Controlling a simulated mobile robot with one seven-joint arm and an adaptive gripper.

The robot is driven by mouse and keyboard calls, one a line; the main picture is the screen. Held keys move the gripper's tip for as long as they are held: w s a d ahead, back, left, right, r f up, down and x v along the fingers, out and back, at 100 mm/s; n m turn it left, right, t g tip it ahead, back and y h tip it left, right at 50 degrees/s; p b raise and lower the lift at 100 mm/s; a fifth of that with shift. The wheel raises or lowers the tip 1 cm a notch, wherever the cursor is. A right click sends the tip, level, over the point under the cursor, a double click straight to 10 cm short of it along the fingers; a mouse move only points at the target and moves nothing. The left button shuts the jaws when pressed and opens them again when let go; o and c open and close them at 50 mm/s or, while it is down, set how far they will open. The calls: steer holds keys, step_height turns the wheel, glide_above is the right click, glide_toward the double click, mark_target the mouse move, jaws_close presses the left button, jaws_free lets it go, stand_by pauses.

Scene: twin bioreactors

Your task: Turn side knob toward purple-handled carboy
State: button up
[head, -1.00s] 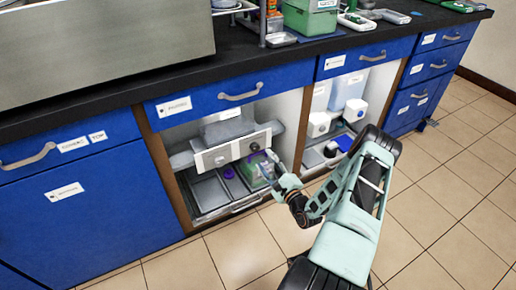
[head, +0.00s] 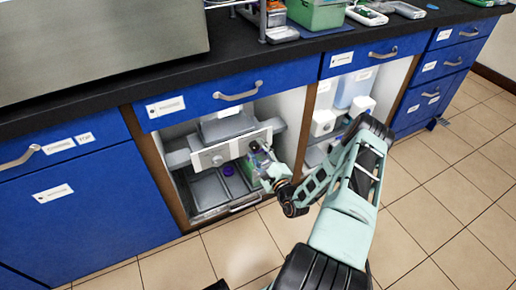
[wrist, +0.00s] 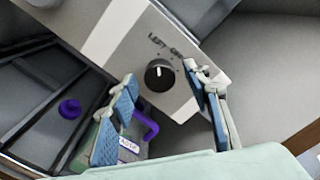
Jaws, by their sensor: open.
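The side knob (wrist: 159,75) is a round black dial with a white pointer mark on a pale panel in the wrist view. The mark points roughly toward the printed lettering above it. My gripper (wrist: 161,82) is open, with one blue-padded finger on each side of the knob in the picture; contact is not visible. A purple handle (wrist: 147,125) shows below the knob, between the fingers, on a greenish carboy with a label, partly hidden by the left finger. In the head view my gripper (head: 260,160) is at the right end of the panel (head: 200,160) and covers the side knob.
Another knob (head: 217,160) is at the panel's middle. A purple cap (wrist: 69,108) sits in the tray area at left. The open cabinet bay has a side wall at right, with white containers (head: 322,122) in the neighbouring bay.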

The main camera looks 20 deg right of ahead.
steer(key=shift+w, duration=0.1)
steer(key=c, duration=1.1)
steer(key=shift+c, duration=0.2)
steer(key=shift+m, duration=0.3)
steer(key=m+p, duration=0.1)
steer(key=m, duration=0.1)
steer(key=shift+r+m+p, duration=0.1)
steer(key=shift+m+p, duration=0.2)
steer(key=m+p, duration=0.1)
steer(key=m, duration=0.4)
steer(key=shift+m+p, duration=0.3)
steer(key=m+p, duration=0.1)
steer(key=m, duration=0.3)
steer(key=shift+m, duration=2.5)
